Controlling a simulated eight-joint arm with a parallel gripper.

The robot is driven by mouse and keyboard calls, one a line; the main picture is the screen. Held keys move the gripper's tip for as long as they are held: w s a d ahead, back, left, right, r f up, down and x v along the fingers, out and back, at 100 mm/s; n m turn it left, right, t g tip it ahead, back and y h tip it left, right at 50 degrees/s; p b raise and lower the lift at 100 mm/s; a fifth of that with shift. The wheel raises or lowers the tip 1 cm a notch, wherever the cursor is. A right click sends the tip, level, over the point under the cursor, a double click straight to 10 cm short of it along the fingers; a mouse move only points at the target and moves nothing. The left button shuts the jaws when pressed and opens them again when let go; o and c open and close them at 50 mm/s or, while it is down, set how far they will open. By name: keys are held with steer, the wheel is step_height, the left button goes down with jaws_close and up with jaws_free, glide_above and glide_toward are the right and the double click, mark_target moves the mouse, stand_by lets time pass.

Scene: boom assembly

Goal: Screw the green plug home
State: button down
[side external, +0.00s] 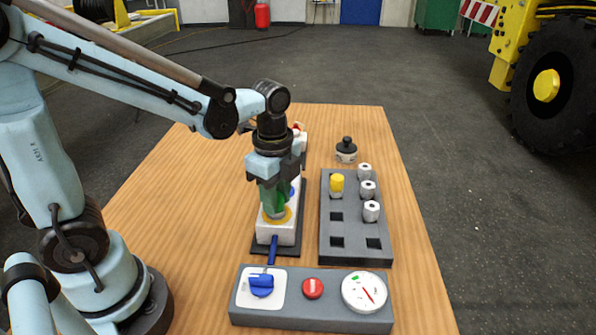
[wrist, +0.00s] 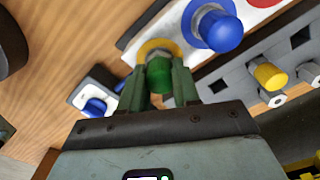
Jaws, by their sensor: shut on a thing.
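The green plug (wrist: 159,76) shows between the two fingers of my gripper (wrist: 158,88) in the wrist view. My gripper (side external: 275,206) points down over the near end of the white block (side external: 283,234) in the side view and is shut on the plug. The plug stands at a yellow ring (side external: 284,219) on the block's top; the ring also shows in the wrist view (wrist: 157,47). The fingers hide most of the plug in the side view, and I cannot tell how deep it sits.
A blue plug (wrist: 218,30) stands beside the ring on the same block. A grey rack (side external: 355,243) with a yellow plug (side external: 337,185) and several pale nuts lies right. A control panel (side external: 330,312) with blue knob, red button and gauge is in front. A black-capped jar (side external: 346,150) stands behind.

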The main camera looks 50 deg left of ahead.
steer(key=c, duration=0.9)
jaws_free()
steer(key=n, duration=1.2)
